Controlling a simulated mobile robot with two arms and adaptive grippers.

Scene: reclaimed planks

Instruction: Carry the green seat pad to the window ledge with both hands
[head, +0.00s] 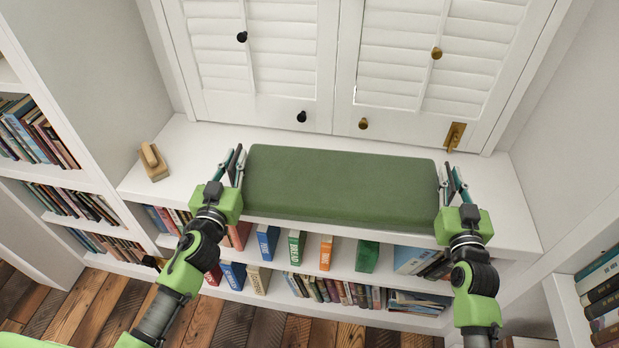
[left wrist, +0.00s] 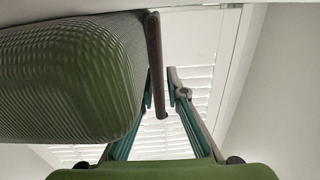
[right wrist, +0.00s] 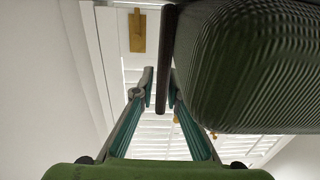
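The green seat pad (head: 340,185) lies flat on the white window ledge (head: 190,150), its front side close to the ledge's front edge. My left gripper (head: 234,166) is at the pad's left end, fingers apart. In the left wrist view, a dark upright bar (left wrist: 156,65) stands between the fingers beside the pad, with a gap to the outer finger. My right gripper (head: 448,184) is at the right end in the same way, with a dark bar (right wrist: 165,60) beside the pad and a gap to the outer finger. The inner fingers are partly hidden.
White shuttered doors (head: 265,60) with knobs stand behind the ledge. A small wooden object (head: 153,163) lies on the ledge at the left. Bookshelves (head: 345,262) fill the space below. Bare ledge shows at both ends of the pad.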

